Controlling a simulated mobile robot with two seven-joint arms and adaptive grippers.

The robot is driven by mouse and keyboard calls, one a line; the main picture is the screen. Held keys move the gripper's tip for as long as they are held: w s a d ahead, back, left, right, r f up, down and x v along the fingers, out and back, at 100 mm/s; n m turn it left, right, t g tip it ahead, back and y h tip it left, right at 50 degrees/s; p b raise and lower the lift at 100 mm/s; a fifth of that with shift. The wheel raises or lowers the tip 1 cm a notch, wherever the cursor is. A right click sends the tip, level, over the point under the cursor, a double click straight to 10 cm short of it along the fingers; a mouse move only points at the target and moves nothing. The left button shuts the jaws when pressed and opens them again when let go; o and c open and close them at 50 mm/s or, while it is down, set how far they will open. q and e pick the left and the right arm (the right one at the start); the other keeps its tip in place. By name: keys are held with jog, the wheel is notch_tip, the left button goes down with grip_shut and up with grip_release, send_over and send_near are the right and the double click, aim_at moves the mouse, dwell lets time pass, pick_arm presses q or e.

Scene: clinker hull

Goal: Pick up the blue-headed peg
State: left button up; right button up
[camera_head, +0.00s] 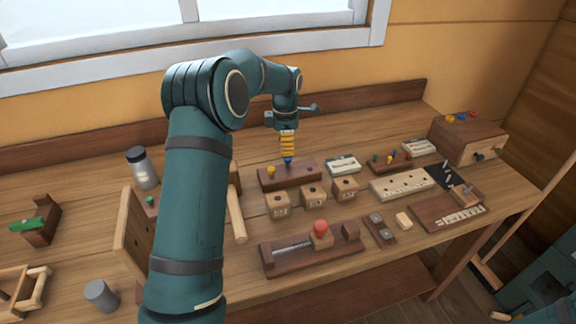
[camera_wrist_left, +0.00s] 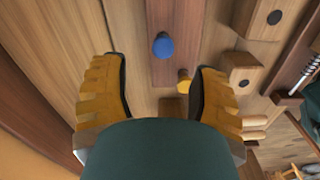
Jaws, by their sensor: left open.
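The blue-headed peg (camera_head: 288,160) stands in a dark wooden rack (camera_head: 305,176) near the middle of the bench. Its round blue head (camera_wrist_left: 162,46) shows in the left wrist view, ahead of the fingertips and between their lines. A yellow-headed peg (camera_head: 271,170) stands in the same rack to its left. My left gripper (camera_head: 288,150) points down just above the blue head, with its ribbed yellow fingers. In the left wrist view the gripper (camera_wrist_left: 160,66) is open, with nothing between its fingers. The blue peg's shaft is hidden. My right gripper is not seen.
Several small wooden blocks (camera_head: 313,195) stand just in front of the rack. A white-faced card block (camera_head: 343,164) and a small rack with coloured pegs (camera_head: 390,161) are to its right. A slide with a red knob (camera_head: 320,227) lies nearer the front.

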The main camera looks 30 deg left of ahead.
aim_at(288, 161)
pick_arm(q)
jog(key=shift+w+d+f+b, duration=0.1)
jog(key=shift+f+b, duration=0.15)
jog(key=shift+f, duration=0.85)
jog(key=shift+s+d+f+b, duration=0.1)
jog(key=shift+f+b, duration=0.15)
jog(key=shift+f, duration=0.8)
jog(key=shift+w+d+f+b, duration=0.1)
jog(key=shift+f+b, duration=0.15)
jog(key=shift+f, duration=0.85)
jog(key=c, duration=1)
